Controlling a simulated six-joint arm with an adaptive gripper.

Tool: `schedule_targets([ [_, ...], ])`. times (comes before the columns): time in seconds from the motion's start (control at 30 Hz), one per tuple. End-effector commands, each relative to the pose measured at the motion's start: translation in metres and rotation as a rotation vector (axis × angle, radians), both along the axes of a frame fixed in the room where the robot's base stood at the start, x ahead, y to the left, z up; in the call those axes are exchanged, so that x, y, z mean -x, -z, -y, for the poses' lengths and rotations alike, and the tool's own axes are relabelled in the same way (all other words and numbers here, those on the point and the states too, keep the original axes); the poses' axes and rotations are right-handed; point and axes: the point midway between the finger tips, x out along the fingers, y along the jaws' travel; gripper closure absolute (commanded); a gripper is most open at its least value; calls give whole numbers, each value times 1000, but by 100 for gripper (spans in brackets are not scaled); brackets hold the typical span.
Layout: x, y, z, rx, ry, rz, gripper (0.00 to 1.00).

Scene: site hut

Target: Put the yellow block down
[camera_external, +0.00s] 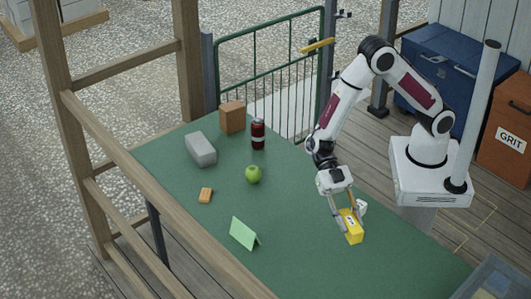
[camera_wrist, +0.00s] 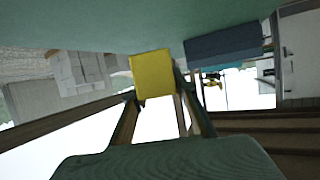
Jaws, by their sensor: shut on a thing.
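The yellow block (camera_external: 352,228) is held between the fingers of my gripper (camera_external: 348,212), over the right part of the green table (camera_external: 300,252). It is tilted, with a small dark mark on one face. I cannot tell whether its lower end touches the table. In the wrist view the yellow block (camera_wrist: 153,74) sits between the fingertips of my gripper (camera_wrist: 155,95), with the green surface behind it at the top.
A bin (camera_external: 495,283) stands at the lower right. The table near the gripper is clear.

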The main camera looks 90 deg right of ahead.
Motion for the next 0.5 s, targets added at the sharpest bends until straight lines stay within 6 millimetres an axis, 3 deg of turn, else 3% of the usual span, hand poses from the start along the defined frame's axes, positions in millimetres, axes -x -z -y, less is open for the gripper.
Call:
schedule_targets([
  [0.27,-39,1,32,0,95,1,97],
  [0.5,-84,1,74,-2,204,7,97],
])
